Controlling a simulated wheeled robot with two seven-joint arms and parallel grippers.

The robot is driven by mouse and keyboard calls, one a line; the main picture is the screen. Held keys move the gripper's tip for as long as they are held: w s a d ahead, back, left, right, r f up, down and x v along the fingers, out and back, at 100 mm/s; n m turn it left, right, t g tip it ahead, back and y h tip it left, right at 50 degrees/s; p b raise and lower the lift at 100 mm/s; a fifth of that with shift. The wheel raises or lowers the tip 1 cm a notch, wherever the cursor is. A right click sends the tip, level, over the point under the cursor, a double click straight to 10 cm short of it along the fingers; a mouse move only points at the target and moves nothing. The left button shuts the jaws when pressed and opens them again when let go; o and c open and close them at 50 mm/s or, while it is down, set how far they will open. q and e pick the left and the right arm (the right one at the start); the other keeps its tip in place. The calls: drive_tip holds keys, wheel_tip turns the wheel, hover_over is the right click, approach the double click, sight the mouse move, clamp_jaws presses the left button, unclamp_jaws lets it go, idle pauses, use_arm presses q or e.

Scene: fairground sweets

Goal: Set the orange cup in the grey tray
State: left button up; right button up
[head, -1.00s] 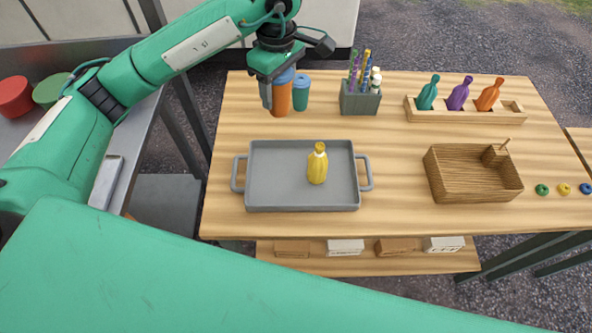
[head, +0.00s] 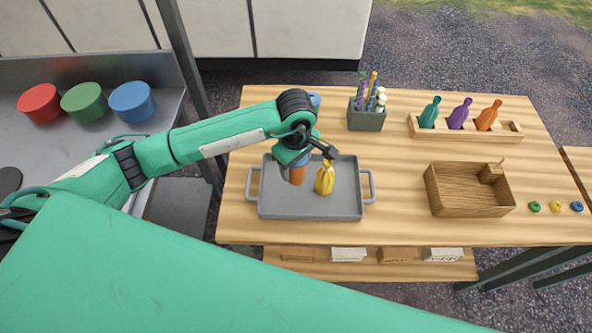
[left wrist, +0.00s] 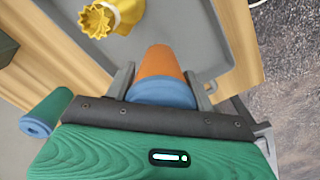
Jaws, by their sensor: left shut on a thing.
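The orange cup (head: 298,175), with a blue band at its top, is held by my left gripper (head: 296,166) over the left half of the grey tray (head: 280,207). In the left wrist view the orange cup (left wrist: 161,62) sits between the two fingers of my left gripper (left wrist: 162,88), with its blue end nearest the palm. I cannot tell whether the cup's bottom touches the tray floor. My right gripper is out of view.
A teal cup (left wrist: 48,110) stands behind the tray, mostly hidden by my arm in the head view. A grey pen holder (head: 366,119), a bottle rack (head: 450,132) and a wooden box (head: 468,208) stand farther right. The tray's front left floor is bare.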

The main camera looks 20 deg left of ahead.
sight(296, 176)
use_arm(q)
drive_tip(key=shift+f, duration=0.55)
wheel_tip(296, 176, down, 3)
drive_tip(key=shift+f+p, duration=0.1)
drive_tip(key=shift+p, duration=0.6)
drive_tip(key=shift+f, duration=0.4)
drive_tip(key=shift+f, duration=0.1)
drive_tip(key=shift+f, duration=0.15)
drive_tip(key=o, duration=1.1)
